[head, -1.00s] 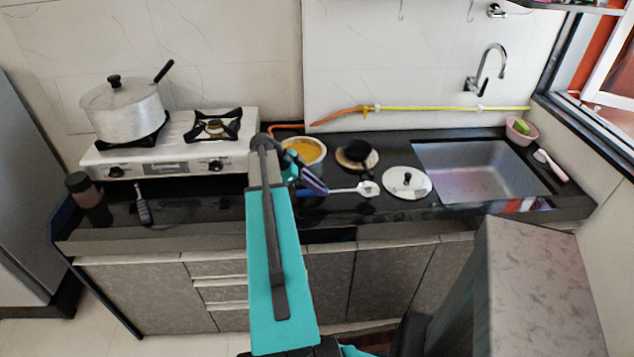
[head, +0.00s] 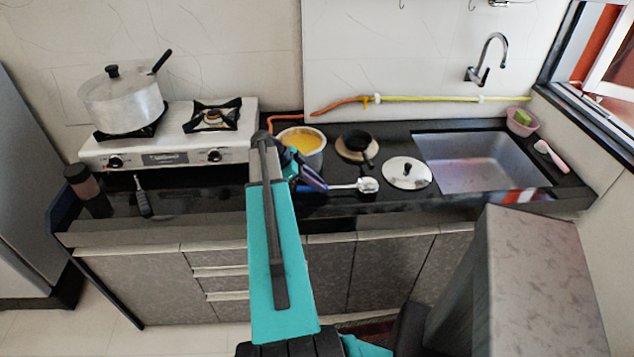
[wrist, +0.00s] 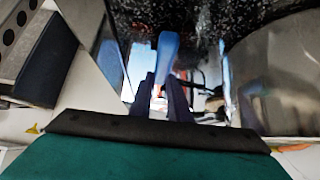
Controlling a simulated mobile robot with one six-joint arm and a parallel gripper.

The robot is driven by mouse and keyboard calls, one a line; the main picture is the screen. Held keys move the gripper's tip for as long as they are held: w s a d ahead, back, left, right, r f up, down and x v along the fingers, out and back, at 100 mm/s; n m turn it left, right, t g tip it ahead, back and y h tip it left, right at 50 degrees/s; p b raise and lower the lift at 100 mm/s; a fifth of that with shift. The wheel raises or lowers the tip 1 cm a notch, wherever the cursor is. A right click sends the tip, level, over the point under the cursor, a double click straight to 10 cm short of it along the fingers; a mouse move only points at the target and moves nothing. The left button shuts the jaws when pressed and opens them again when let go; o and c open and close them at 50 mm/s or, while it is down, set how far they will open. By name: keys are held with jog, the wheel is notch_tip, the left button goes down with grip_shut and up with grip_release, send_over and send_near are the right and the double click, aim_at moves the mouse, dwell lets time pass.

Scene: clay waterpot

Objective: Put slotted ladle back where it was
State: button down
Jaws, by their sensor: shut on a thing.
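The slotted ladle has a blue handle and a pale metal head (head: 368,185). It lies level over the front of the black counter, right of my arm in the head view. I cannot tell whether it touches the counter. My gripper (head: 318,184) is shut on the blue handle, its dark fingers just left of the ladle head. In the wrist view the blue handle (wrist: 168,48) runs up from between my fingers (wrist: 160,88). My arm hides part of the handle in the head view.
A pot of yellow food (head: 303,146) stands just behind the gripper. A small black pan (head: 357,143) on a wooden board and a round lid (head: 407,172) are close to the ladle head. The sink (head: 480,165) is at right, the stove (head: 170,140) at left.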

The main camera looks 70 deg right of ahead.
jog(key=shift+f+b, duration=0.55)
jog(key=shift+f, duration=0.1)
jog(key=c, duration=1.6)
grip_release()
jog(key=shift+w+r, duration=0.1)
jog(key=shift+r, duration=0.05)
jog(key=b+v, duration=0.3)
jog(key=v, duration=1)
jog(key=shift+w+a+r, duration=0.15)
jog(key=shift+a+r, duration=0.05)
jog(key=shift+r, duration=0.1)
